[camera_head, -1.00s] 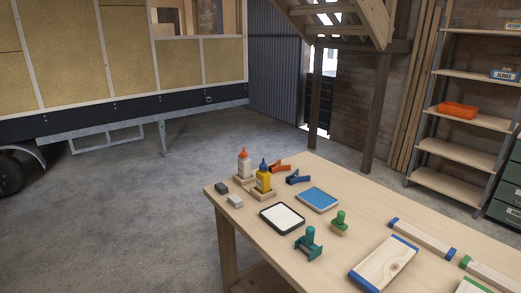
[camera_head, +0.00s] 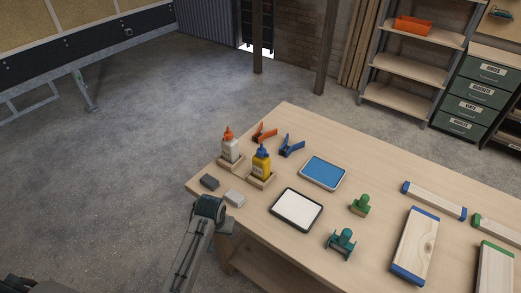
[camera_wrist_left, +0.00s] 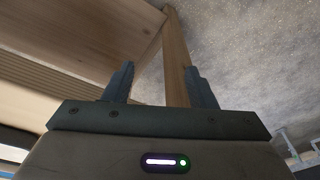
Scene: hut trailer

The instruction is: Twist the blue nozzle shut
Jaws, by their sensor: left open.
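The blue nozzle (camera_head: 263,150) tops a yellow bottle (camera_head: 262,166), which stands upright in a wooden holder (camera_head: 262,182) near the table's left end. I cannot tell how far the nozzle is turned. My left arm (camera_head: 196,240) reaches up from below to the table's left corner, left of and nearer than the bottle. My left gripper (camera_wrist_left: 158,72) is open and empty in the left wrist view, its fingers pointing toward a wooden table leg (camera_wrist_left: 175,60). The bottle is not in that view. My right gripper is not in view.
A white bottle with an orange nozzle (camera_head: 228,134) stands just left of the yellow one. Orange (camera_head: 265,133) and blue clamps (camera_head: 291,146) lie behind. A white pad (camera_head: 297,209) lies to the right.

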